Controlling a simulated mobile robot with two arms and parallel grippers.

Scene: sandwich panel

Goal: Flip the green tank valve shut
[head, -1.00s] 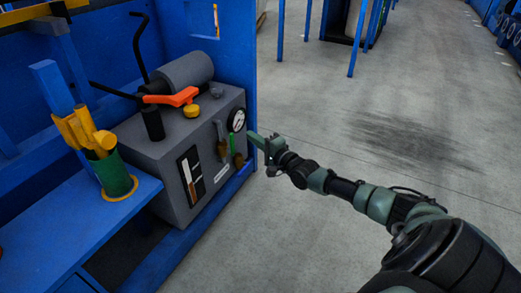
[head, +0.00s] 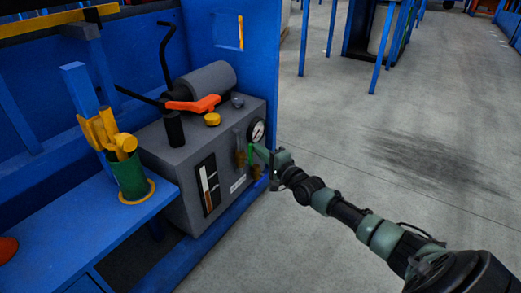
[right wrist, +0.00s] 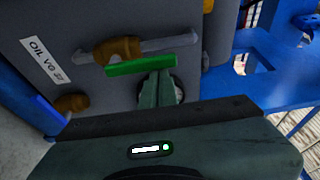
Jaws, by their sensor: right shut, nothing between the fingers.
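The green valve handle (head: 250,154) is on the front of the grey tank (head: 178,190), below the round gauge (head: 257,131). It stands roughly upright, parallel to the grey valve handle (head: 238,138) to its left. In the right wrist view the green handle (right wrist: 140,67) lies across the picture just beyond my fingertips, beside the grey handle (right wrist: 160,47) with its brown valve body. My right gripper (head: 258,151) is shut and empty, its tips right beside the green handle. I cannot tell whether they touch it. My left gripper is not in view.
An orange lever (head: 195,104) and a yellow knob (head: 212,119) sit on the tank's top. A green cup (head: 129,176) with yellow tools stands on the blue shelf (head: 110,225) at left. The blue frame wall borders the tank at right. The floor to the right is clear.

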